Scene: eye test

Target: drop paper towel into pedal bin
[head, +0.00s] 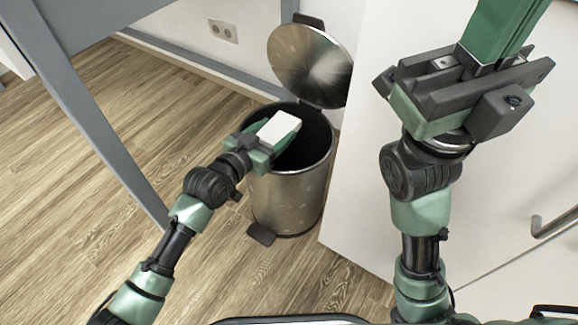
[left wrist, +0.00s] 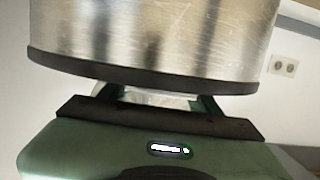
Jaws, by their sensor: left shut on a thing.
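The pedal bin (head: 290,205) is a brushed metal cylinder standing on the floor in the head view. Its round lid (head: 308,65) is raised, and its dark opening shows. My left gripper (head: 275,138) is shut on the white paper towel (head: 281,126) and holds it over the opening, near the left rim. In the left wrist view, the bin (left wrist: 150,40) fills the top with its dark rim downward, and a pale bit of the paper towel (left wrist: 155,98) shows between the fingers. My right gripper (head: 490,50) is raised at the upper right, away from the bin; its finger gap is unclear.
The bin's dark pedal (head: 261,234) sits at its front. A white panel (head: 355,190) stands close on the bin's right, with a metal handle (head: 555,222) farther right. A grey frame leg (head: 90,110) crosses the left. Wood floor (head: 120,190) is clear left of the bin.

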